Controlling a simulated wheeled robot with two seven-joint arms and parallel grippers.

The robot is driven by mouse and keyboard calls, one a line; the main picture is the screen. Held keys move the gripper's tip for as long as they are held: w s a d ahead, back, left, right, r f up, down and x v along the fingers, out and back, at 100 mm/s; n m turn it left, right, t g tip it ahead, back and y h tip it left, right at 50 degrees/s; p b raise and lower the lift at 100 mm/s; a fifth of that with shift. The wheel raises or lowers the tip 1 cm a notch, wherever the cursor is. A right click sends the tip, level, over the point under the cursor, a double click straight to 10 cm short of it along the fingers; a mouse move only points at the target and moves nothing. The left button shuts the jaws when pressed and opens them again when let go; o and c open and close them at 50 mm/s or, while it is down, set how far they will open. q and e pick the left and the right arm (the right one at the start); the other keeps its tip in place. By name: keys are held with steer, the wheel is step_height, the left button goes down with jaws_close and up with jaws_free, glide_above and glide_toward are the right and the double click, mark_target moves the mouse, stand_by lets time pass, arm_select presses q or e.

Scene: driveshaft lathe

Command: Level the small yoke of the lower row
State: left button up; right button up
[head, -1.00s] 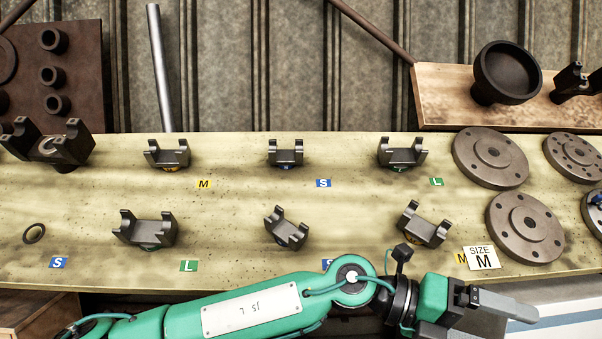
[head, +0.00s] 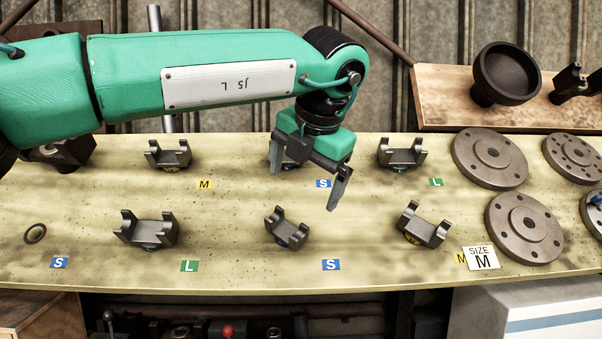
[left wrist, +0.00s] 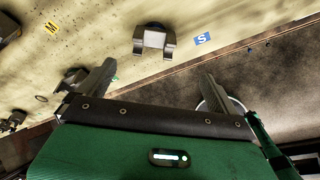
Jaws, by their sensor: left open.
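The small yoke (head: 287,230) of the lower row is a dark grey two-pronged fork, in the middle of the front row in the head view. It is tilted, with its right side lower than its left. A blue S label (head: 331,265) lies to its right. In the left wrist view the yoke (left wrist: 155,38) sits beyond the fingers, beside the S label (left wrist: 203,39). My left gripper (head: 307,178) is open and empty. It is above the table, behind this yoke in the picture, and partly hides the upper row's small yoke (head: 290,163).
The lower row also holds a large yoke (head: 146,231) at left and a tilted medium yoke (head: 423,228) at right. A SIZE M card (head: 481,258) and round flanges (head: 524,228) stand farther right. Upper medium (head: 168,156) and large (head: 402,156) yokes flank my gripper.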

arm_select(q)
steer(key=p, duration=0.5)
glide_toward(286, 231)
steer(key=x, duration=0.7)
steer(key=shift+w+f, duration=0.1)
steer(key=shift+w, duration=0.05)
steer(key=shift+w+f, duration=0.2)
steer(key=shift+f, duration=0.25)
